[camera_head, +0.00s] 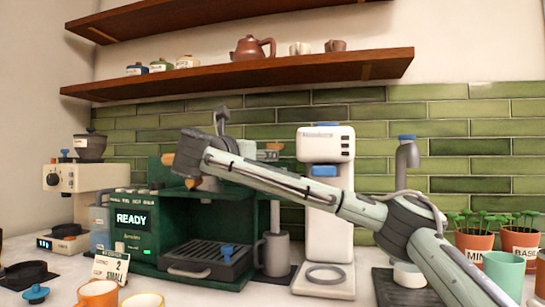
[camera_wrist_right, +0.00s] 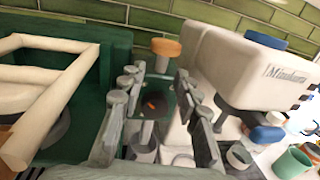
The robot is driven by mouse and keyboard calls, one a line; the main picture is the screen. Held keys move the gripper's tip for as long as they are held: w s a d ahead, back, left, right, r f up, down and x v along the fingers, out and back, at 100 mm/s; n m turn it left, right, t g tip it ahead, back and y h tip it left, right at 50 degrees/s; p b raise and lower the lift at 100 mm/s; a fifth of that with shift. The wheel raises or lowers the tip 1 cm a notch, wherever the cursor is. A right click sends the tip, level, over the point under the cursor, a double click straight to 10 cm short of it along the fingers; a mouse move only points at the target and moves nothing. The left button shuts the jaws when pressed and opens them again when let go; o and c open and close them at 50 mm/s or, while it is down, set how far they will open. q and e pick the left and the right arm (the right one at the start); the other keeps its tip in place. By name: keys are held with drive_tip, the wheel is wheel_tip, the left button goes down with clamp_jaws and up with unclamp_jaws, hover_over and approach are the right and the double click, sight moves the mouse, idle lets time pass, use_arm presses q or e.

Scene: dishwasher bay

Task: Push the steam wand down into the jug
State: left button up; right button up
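The grey steam wand (camera_head: 275,216) hangs at the right side of the green coffee machine (camera_head: 150,262), directly above the grey jug (camera_head: 277,256). I cannot tell how far its tip reaches into the jug. In the right wrist view, the wand (camera_wrist_right: 148,130) with an orange knob (camera_wrist_right: 166,47) shows between the fingers of my right gripper (camera_wrist_right: 156,82). The fingers are spread, with gaps on both sides. In the head view my right forearm crosses in front of the machine and hides much of the gripper. My left gripper is not in view.
A white grinder (camera_head: 326,215) stands close right of the jug. A dark drip tray (camera_head: 206,262) sits in the machine. An orange cup (camera_head: 97,293), a green cup (camera_head: 504,274) and plant pots (camera_head: 474,250) stand on the counter. A shelf (camera_head: 250,75) runs above.

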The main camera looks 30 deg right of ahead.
drive_tip(key=shift+s+a, duration=0.5)
drive_tip(key=shift+a, duration=0.05)
